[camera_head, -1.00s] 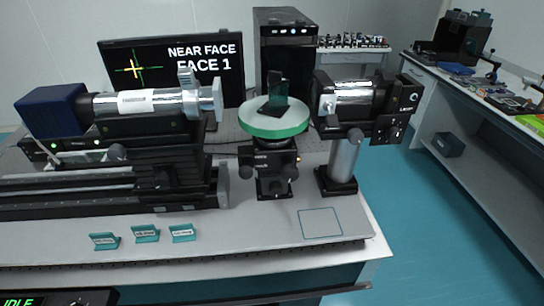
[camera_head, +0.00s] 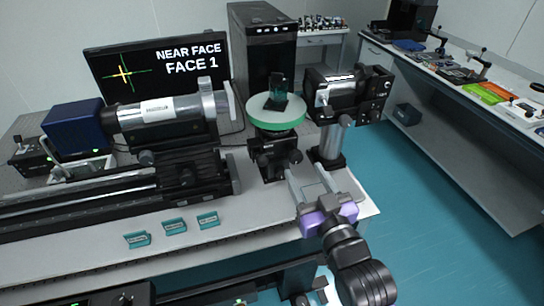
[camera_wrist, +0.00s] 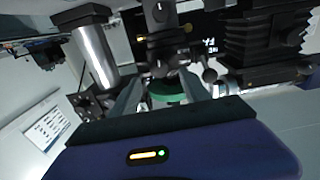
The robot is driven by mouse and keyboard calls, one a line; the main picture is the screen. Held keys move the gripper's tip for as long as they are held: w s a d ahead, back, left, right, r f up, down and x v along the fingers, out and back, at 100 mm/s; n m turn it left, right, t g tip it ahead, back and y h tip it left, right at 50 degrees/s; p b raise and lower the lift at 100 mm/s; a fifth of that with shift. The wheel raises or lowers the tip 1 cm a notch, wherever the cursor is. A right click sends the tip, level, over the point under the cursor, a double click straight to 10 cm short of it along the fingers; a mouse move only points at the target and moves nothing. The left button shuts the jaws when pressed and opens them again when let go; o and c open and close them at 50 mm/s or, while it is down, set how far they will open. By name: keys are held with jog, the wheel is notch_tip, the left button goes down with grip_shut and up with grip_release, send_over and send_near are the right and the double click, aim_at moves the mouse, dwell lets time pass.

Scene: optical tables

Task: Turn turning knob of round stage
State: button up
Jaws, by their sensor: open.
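The round stage (camera_head: 275,117) has a pale top with a green rim and carries a small dark glass piece (camera_head: 278,92). Below it is a black mount (camera_head: 270,158) with small dark knobs, one of them at its right (camera_head: 296,156). I cannot tell which is the turning knob. My gripper (camera_head: 307,176) is open, its two pale fingers pointing at the mount from the front right. It appears empty. In the wrist view, a green rim (camera_wrist: 165,91) shows between the fingers, and dark knobs show above it. Contact with a knob cannot be made out.
A silver cylinder instrument (camera_head: 165,112) stands left of the stage on a black rail. Another silver and black device (camera_head: 345,95) stands close on the right, on a post. Several small teal labels (camera_head: 175,226) stand in front. A monitor (camera_head: 160,75) shows "FACE 1".

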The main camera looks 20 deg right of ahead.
aim_at(297, 159)
jog(key=shift+w+d+f, duration=0.1)
jog(key=shift+w, duration=0.1)
jog(key=w+p, duration=0.1)
jog(key=w, duration=0.4)
jog(key=shift+w, duration=0.4)
jog(key=shift+w+p, duration=0.3)
jog(key=shift+w, duration=0.45)
jog(key=shift+c, duration=0.4)
grip_shut()
